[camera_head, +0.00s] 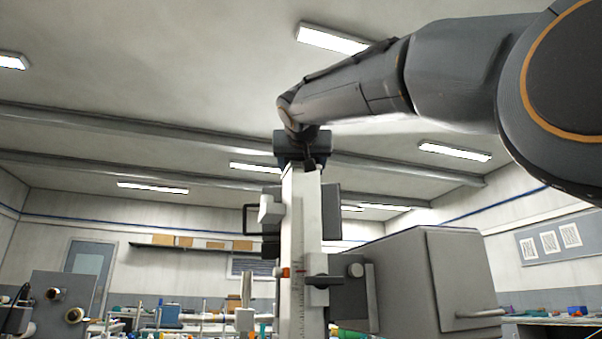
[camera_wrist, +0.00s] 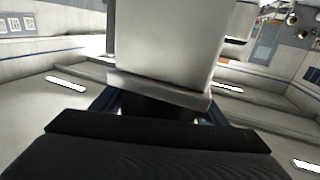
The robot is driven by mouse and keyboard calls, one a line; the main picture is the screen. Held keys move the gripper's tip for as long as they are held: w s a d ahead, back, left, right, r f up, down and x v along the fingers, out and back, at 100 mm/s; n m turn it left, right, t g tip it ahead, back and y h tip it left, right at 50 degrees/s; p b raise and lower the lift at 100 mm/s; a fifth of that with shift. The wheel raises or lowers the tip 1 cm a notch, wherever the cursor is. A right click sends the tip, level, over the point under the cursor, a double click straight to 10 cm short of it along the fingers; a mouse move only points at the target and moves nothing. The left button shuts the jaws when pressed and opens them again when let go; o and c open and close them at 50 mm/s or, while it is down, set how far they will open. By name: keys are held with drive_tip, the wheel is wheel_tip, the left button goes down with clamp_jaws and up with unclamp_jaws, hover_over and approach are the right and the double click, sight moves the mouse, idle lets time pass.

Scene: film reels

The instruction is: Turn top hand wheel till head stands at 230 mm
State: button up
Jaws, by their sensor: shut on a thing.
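A white upright column (camera_head: 302,225) stands in the middle of the head view, with a ruled scale (camera_head: 297,310) on its lower front. The scale figures are too small to read. My gripper (camera_head: 309,163) is at the column's top, shut on the top hand wheel. In the wrist view the wheel (camera_wrist: 158,106) shows as a dark part between my fingers, just beyond the column's grey cap (camera_wrist: 160,90). The wheel is mostly hidden by my gripper in the head view.
A large grey housing (camera_head: 425,275) stands right of the column. Grey and white blocks (camera_head: 270,208) jut from the column's left side.

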sight(316, 159)
drive_tip(key=shift+w+f+m+h+b, duration=0.1)
drive_tip(key=shift+f+m+h+b, duration=0.15)
drive_tip(key=shift+m+h+b, duration=0.35)
